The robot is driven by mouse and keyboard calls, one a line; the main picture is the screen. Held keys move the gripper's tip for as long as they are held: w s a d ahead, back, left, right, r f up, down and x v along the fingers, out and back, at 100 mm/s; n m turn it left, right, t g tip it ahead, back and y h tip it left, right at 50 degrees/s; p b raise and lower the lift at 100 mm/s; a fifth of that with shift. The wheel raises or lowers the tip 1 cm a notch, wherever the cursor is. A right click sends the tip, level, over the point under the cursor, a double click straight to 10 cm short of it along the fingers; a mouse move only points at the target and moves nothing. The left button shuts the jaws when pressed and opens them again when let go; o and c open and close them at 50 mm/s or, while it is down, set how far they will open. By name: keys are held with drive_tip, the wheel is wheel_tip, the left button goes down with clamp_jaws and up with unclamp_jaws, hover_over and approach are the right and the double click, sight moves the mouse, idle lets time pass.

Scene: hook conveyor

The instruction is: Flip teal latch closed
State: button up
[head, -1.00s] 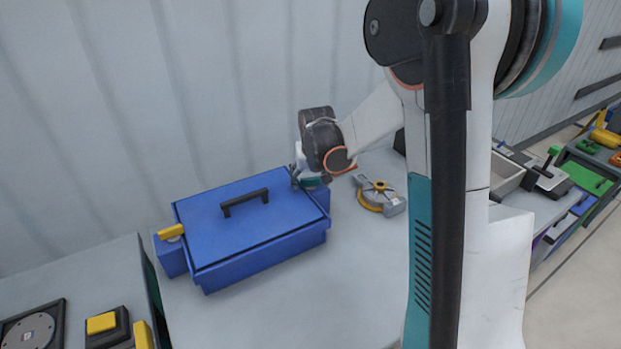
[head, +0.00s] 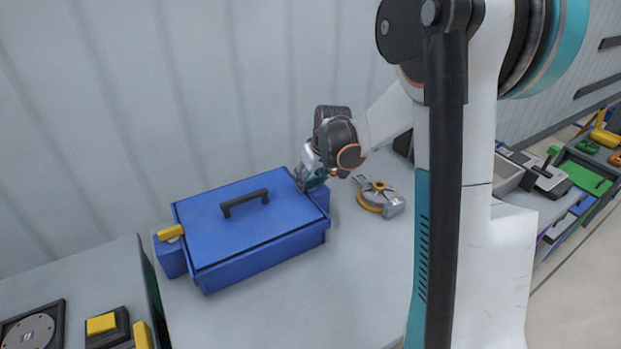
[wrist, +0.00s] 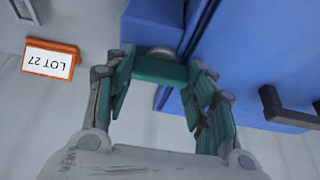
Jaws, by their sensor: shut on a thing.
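A blue box (head: 262,226) with a closed lid and a black handle (head: 245,204) stands on the grey table. The teal latch (wrist: 160,72) is at the right end of the box. In the wrist view it shows as a teal bar between my fingertips, close to the blue side block. My gripper (head: 312,180) reaches down to that end and is shut on the latch; the fingers also show in the wrist view (wrist: 159,67). In the head view my fingers largely hide the latch. A yellow latch (head: 170,232) sits on the left end block.
A grey and yellow round device (head: 381,199) lies right of the box. An orange-framed LOT 27 label (wrist: 49,60) shows in the wrist view. A wall (head: 180,90) stands behind. The table in front of the box (head: 300,305) is clear.

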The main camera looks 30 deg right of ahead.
drive_tip(key=o, duration=1.1)
drive_tip(key=shift+c, duration=0.2)
drive_tip(key=shift+r, duration=0.1)
drive_tip(key=v, duration=1.1)
drive_tip(key=shift+s+r, duration=0.15)
drive_tip(key=shift+r, duration=0.25)
